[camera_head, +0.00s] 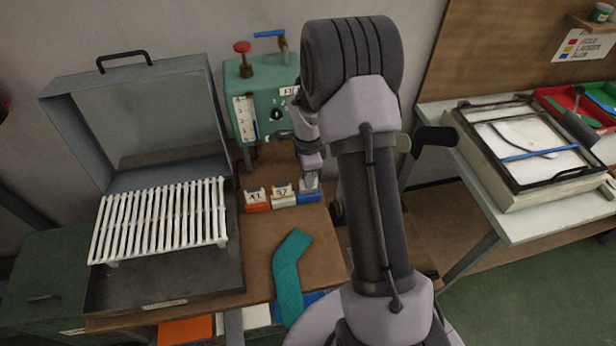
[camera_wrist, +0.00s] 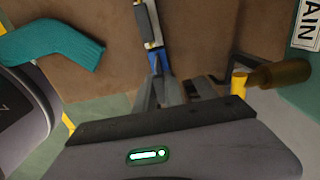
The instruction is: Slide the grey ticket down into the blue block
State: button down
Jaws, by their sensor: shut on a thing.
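The blue block (camera_head: 309,197) stands at the right end of a short row of blocks on the brown bench. The grey ticket (camera_head: 309,184) shows just above it, upright, below my gripper (camera_head: 311,174). My gripper is shut on the ticket. In the wrist view the blue block (camera_wrist: 157,60) lies just beyond my fingertips (camera_wrist: 166,82), which hide most of the ticket. I cannot tell whether the ticket's lower edge is inside the block's slot or only above it.
A white block (camera_head: 284,201) and an orange block (camera_head: 257,207), both with numbered tickets, stand left of the blue one. A teal sock (camera_head: 290,273) lies in front. A green machine (camera_head: 262,90) stands behind; an open grey case (camera_head: 175,275) with a white rack is left.

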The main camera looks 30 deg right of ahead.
jog(key=shift+f+b, duration=0.45)
jog(key=shift+f, duration=0.15)
jog(key=c, duration=1.3)
grip_release()
jog(key=shift+c, duration=0.2)
notch_tip(320, 180, up, 17)
jog(key=p, duration=0.5)
jog(key=shift+r, duration=0.2)
